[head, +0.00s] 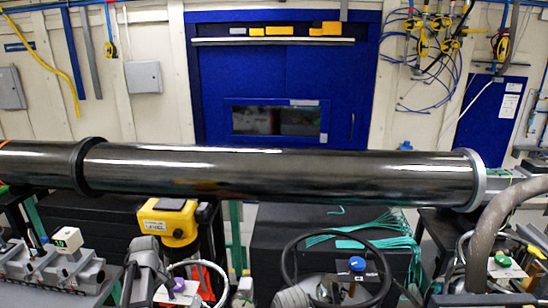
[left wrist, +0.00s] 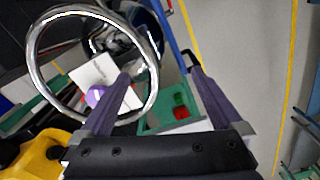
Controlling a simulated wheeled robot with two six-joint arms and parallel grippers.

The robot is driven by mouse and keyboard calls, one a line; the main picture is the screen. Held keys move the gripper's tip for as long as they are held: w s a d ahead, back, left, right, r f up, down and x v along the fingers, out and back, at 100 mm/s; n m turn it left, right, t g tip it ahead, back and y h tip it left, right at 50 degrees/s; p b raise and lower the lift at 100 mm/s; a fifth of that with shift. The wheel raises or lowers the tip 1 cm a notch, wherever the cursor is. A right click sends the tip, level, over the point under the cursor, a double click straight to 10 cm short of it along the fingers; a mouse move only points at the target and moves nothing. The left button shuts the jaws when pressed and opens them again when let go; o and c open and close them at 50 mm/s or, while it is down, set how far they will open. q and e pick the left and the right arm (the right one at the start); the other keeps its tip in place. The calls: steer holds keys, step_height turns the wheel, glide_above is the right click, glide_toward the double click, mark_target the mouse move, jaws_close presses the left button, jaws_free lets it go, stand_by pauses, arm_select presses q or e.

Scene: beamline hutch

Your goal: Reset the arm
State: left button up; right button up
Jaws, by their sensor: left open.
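My left gripper (left wrist: 157,72) is open in the left wrist view, with nothing between its two dark fingers. Its left finger crosses a shiny metal ring (left wrist: 36,40). A purple knob (left wrist: 95,97) on a white plate shows inside that ring, left of the fingers. The knob also shows at the bottom of the head view (head: 178,285). I cannot make out either gripper for sure in the head view.
A long dark pipe (head: 280,174) spans the head view. A yellow instrument (head: 168,219) stands below it. Grey floor (left wrist: 240,70) is open at right in the left wrist view.

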arm_select(q)
steer(key=s+d+f+m+b, duration=0.5)
steer(key=d+f+b, duration=0.1)
steer(key=d, duration=0.3)
steer(key=s+d+f+m+b, duration=0.5)
steer(key=d+f+m+b, duration=0.1)
steer(key=d, duration=0.4)
steer(key=s+d+f+m+y+b, duration=0.1)
steer(key=s+d+f+m+b, duration=0.4)
steer(key=d, duration=0.4)
step_height(320, 180, down, 2)
steer(key=shift+s+d+f+m+b, duration=0.15)
steer(key=shift+s+d+m+b, duration=0.3)
steer(key=shift+b, duration=0.4)
arm_select(e)
step_height(320, 180, down, 19)
steer(key=shift+w+f, duration=0.2)
steer(key=shift+w, duration=0.15)
